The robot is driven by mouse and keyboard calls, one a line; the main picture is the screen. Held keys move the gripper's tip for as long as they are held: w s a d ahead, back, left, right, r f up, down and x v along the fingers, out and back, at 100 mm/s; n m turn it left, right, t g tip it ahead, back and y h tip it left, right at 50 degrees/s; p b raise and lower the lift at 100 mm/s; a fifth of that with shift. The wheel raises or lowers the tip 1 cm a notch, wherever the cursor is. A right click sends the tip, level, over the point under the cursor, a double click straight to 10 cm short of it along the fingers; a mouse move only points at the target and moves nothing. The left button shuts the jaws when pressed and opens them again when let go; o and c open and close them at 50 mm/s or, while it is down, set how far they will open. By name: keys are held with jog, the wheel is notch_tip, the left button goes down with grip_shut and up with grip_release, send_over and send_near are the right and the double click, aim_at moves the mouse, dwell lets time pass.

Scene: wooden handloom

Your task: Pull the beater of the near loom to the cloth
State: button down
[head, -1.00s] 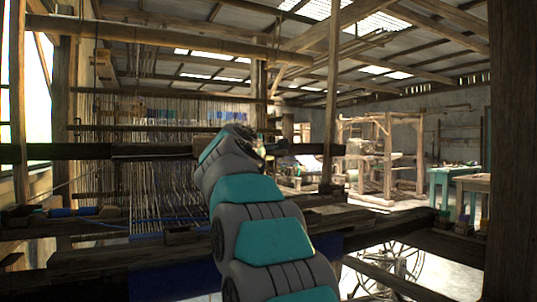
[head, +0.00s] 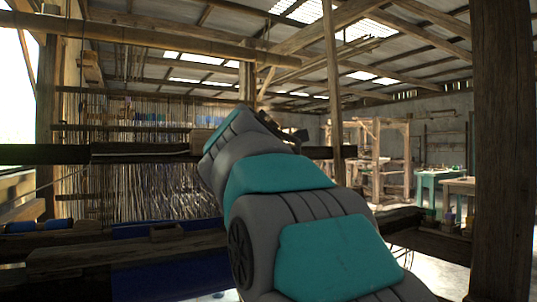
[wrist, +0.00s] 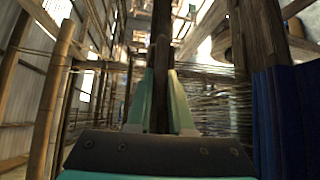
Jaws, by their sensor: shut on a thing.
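The near loom's beater is a long dark horizontal bar (head: 60,154) crossing the left half of the head view, in front of the hanging warp threads (head: 150,192). Deep blue cloth (head: 165,278) shows below it at the front of the loom. My gripper (head: 287,132) is at the bar's right part, mostly hidden behind my grey and teal arm. In the wrist view, the teal fingers (wrist: 161,110) are closed on a dark wooden bar (wrist: 161,60) running away between them. A dark blue surface, probably the cloth, is at the right (wrist: 288,115).
A wooden front beam (head: 120,252) crosses below the beater. A thick post (head: 495,160) stands close at the right, and a thinner post (head: 334,90) rises beside my gripper. Another wooden frame (head: 380,160) and tables (head: 440,182) stand farther back.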

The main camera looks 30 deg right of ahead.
jog(key=shift+s+d+r, duration=0.1)
jog(key=shift+s+r, duration=0.2)
jog(key=shift+s, duration=0.65)
jog(key=shift+s+r, duration=0.25)
jog(key=shift+s, duration=0.65)
jog(key=c, duration=1.1)
grip_release()
jog(key=shift+s+r, duration=0.1)
jog(key=shift+s, duration=0.1)
jog(key=o, duration=0.3)
jog(key=shift+w, duration=0.1)
jog(key=shift+f, duration=0.2)
jog(key=v, duration=0.7)
jog(key=shift+s+a, duration=0.25)
jog(key=shift+a, duration=0.05)
